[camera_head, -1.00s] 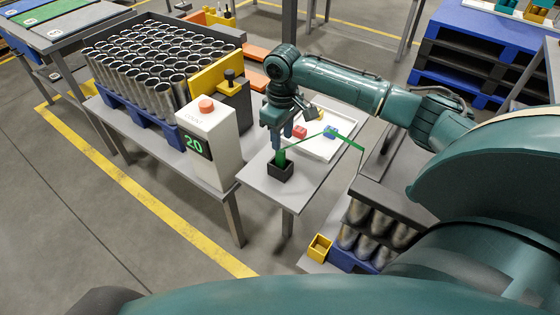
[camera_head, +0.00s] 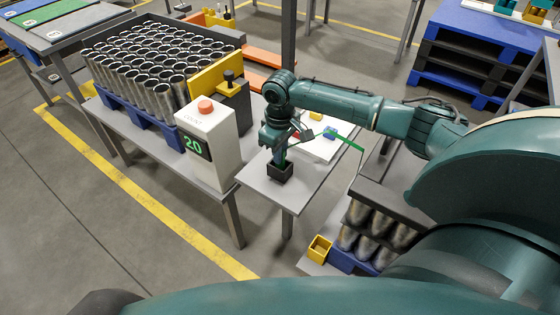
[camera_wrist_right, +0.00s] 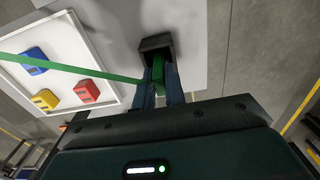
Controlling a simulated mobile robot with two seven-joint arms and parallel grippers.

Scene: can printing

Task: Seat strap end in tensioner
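The black tensioner box (camera_head: 281,174) stands near the front corner of the small grey table; it also shows in the right wrist view (camera_wrist_right: 154,43). My right gripper (camera_head: 280,161) points down at it, fingertips at its opening. In the right wrist view, my blue fingers (camera_wrist_right: 162,85) are closed around the green strap end (camera_wrist_right: 172,72), which reaches the box's opening. How deep it sits is hidden. The green strap (camera_head: 347,143) runs from the gripper across the tray toward the stack of cans at right. My left gripper is not in view.
A white tray (camera_wrist_right: 68,60) beside the tensioner holds a blue block (camera_wrist_right: 37,61), a red block (camera_wrist_right: 87,91) and a yellow block (camera_wrist_right: 46,100). A white counter box (camera_head: 208,150) reading 20 stands at left. A yellow bin (camera_head: 319,248) sits below.

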